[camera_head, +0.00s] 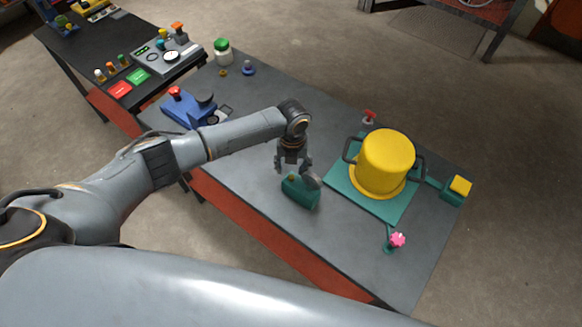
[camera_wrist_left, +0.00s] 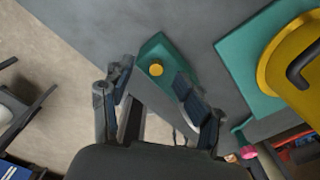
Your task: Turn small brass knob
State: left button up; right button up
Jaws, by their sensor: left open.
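The small brass knob (camera_wrist_left: 156,69) is a round yellow cap on top of a dark green block (camera_wrist_left: 165,48). In the head view the block (camera_head: 300,193) stands near the middle of the grey table, and the knob (camera_head: 292,177) shows small on its top. My left gripper (camera_head: 293,167) is right above the block, pointing down. In the left wrist view the open fingers (camera_wrist_left: 156,94) lie to either side, with the knob between and slightly beyond them; I cannot tell whether they touch it. A grey disc (camera_head: 312,180) shows at the block's right end. My right gripper is out of view.
A yellow pot-like cylinder (camera_head: 386,160) with dark handles stands on a green plate (camera_head: 345,183) to the right. A pink knob (camera_head: 397,240) is at the front right. A blue device (camera_head: 190,107) sits at the left. The table behind my gripper is mostly clear.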

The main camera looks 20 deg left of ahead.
pick_arm(q)
jog(key=shift+s+d+r+p, duration=0.15)
jog(key=shift+r+p, duration=0.1)
jog(key=shift+r, duration=0.35)
jog(key=shift+s+d+r+p, duration=0.1)
jog(key=shift+r+p, duration=0.15)
jog(key=shift+r, duration=0.35)
jog(key=shift+a+r, duration=0.1)
jog(key=shift+r, duration=0.6)
jog(key=shift+a+r, duration=0.2)
jog(key=shift+r, duration=0.4)
